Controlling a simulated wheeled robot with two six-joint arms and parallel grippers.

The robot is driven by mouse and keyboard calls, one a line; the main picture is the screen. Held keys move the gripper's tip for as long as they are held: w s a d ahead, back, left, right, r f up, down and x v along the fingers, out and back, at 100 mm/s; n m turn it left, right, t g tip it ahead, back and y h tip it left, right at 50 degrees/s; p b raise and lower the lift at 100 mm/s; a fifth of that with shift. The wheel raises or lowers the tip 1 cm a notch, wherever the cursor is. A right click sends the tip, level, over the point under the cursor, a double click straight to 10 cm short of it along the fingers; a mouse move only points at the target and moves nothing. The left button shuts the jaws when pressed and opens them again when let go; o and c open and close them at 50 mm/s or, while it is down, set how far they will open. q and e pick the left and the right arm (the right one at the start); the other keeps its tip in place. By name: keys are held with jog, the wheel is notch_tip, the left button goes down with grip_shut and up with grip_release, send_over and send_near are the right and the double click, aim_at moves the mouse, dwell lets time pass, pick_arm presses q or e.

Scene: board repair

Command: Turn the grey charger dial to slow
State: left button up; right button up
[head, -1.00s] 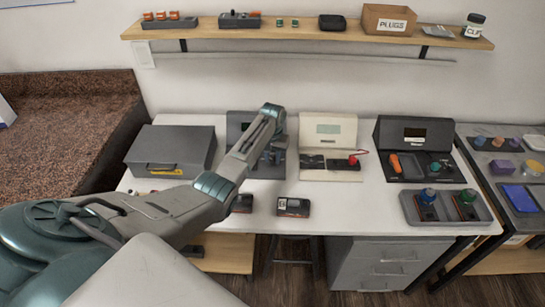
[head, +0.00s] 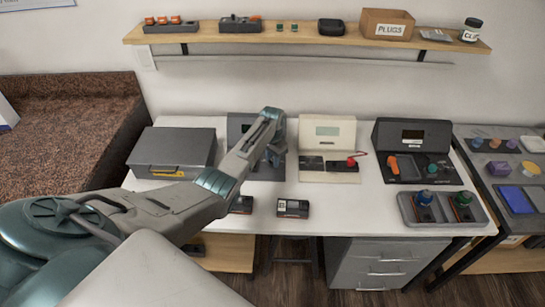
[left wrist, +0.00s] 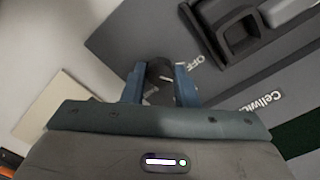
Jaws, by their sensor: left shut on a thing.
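The grey charger (head: 240,126) stands on the white table, partly hidden behind my left arm in the head view. In the left wrist view its dark grey panel (left wrist: 120,45) shows the word OFF beside a dark round dial (left wrist: 158,72) with a pale mark. My left gripper (left wrist: 158,80) is shut on the dial, with one blue finger on each side of it. In the head view the left gripper (head: 272,157) is at the right part of the charger. The dial's exact setting cannot be told. My right gripper is not in view.
A beige charger (head: 328,132) stands just right of the grey one, and a black charger (head: 413,132) farther right. A grey case (head: 172,150) is at the left. Small battery packs (head: 293,208) lie near the front. A shelf (head: 300,38) runs above.

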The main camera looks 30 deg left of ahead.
pick_arm(q)
jog(key=m, duration=0.4)
jog(key=shift+w+r+p, duration=0.1)
jog(key=shift+r+p, duration=0.05)
jog(key=shift+p, duration=0.25)
jog(key=shift+m, duration=1)
jog(key=o, duration=1)
notch_tip(320, 180, up, 11)
jog(key=shift+f+b, duration=0.15)
jog(key=shift+b, duration=0.4)
